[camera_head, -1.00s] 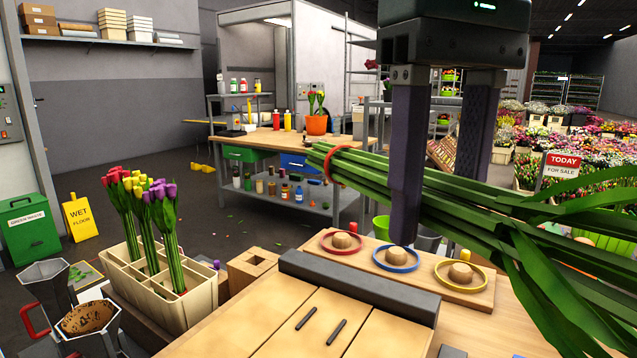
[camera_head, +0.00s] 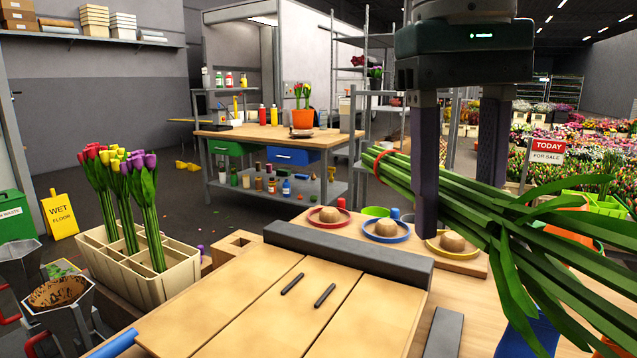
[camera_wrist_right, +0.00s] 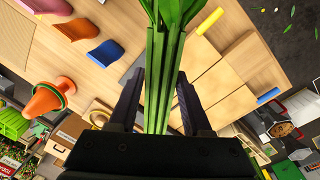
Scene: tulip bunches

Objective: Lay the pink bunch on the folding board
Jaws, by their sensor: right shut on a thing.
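My right gripper (camera_head: 458,205) is shut around a bunch of long green stems (camera_head: 475,208), held above the bench's back right. A red band circles the stems near their cut end, which points left. Leaves spread to the lower right; its flower heads are out of view, so their colour cannot be told. In the right wrist view the stems (camera_wrist_right: 157,85) run between the two fingers (camera_wrist_right: 157,100). The folding board (camera_head: 262,312), pale wood panels with two small dark bars, lies front centre, left of the bunch and empty. My left gripper is not in view.
A dark grey bar (camera_head: 347,252) runs along the board's back edge. Behind it, a wooden tray holds red, blue (camera_head: 386,230) and yellow rings. A cream crate (camera_head: 150,283) with red, yellow and purple tulips stands left. A grey strip (camera_head: 443,335) lies right of the board.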

